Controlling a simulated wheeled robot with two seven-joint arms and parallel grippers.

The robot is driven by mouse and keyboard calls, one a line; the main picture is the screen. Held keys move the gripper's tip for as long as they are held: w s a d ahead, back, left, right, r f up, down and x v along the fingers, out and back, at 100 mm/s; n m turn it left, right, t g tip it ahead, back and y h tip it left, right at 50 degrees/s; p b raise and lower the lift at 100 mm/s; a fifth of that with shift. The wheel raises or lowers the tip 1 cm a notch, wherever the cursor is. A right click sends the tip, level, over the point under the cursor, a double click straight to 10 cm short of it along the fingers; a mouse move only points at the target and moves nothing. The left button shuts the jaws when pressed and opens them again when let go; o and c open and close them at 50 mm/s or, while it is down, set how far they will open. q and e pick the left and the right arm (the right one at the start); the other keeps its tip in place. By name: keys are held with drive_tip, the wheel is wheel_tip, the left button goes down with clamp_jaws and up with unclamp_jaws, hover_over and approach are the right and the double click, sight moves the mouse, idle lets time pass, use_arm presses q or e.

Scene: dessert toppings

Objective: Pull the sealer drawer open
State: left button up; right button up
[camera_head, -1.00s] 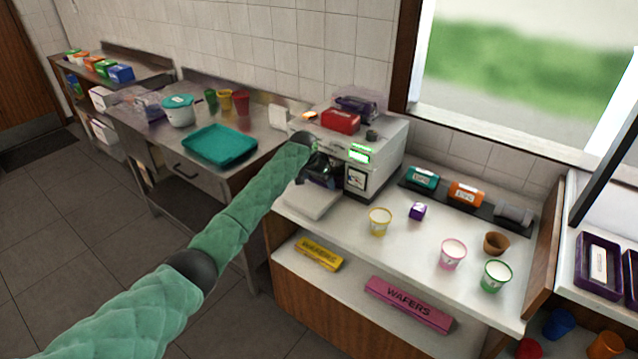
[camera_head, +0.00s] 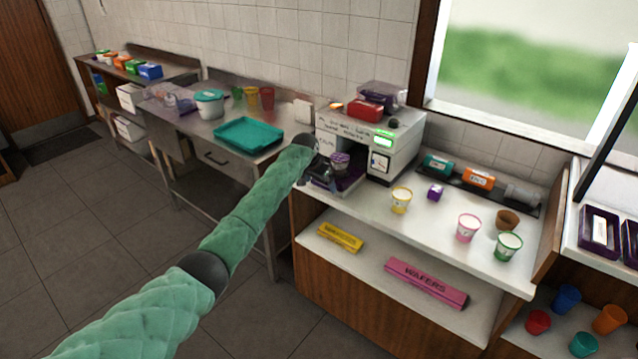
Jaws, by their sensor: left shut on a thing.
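The sealer (camera_head: 407,152) is a white box-shaped machine with a green lit display at the left end of the counter. Its drawer (camera_head: 352,184) shows a purple bed at the front opening and stands at least partly out. A small cup (camera_head: 340,161) with a pale, purplish top sits in the drawer. My left gripper (camera_head: 317,173) is shut at the drawer's front left, apparently on its handle. My wrist and the dark fingers hide the handle and the exact grip. My right gripper is out of view.
A red box (camera_head: 366,109) and a clear-lidded container lie on the sealer. A teal tray (camera_head: 248,135) lies on the steel table behind my arm.

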use_arm(q)
drive_tip(key=shift+d+r, duration=0.1)
drive_tip(key=shift+r, duration=0.1)
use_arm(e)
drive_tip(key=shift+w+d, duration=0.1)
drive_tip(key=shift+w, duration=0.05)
use_arm(q)
drive_tip(key=o, duration=1.1)
drive_tip(key=shift+c, duration=0.2)
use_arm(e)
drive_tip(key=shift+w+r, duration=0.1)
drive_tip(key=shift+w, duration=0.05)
use_arm(q)
drive_tip(key=shift+s, duration=0.1)
drive_tip(key=b+v, duration=0.3)
drive_tip(key=v, duration=0.4)
drive_tip(key=shift+r, duration=0.4)
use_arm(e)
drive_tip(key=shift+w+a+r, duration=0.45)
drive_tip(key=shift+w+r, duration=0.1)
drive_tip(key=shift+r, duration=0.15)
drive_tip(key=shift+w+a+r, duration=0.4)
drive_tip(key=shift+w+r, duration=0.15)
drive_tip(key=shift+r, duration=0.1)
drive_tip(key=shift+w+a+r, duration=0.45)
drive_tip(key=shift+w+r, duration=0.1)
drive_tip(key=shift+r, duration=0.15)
use_arm(q)
drive_tip(key=shift+s, duration=0.1)
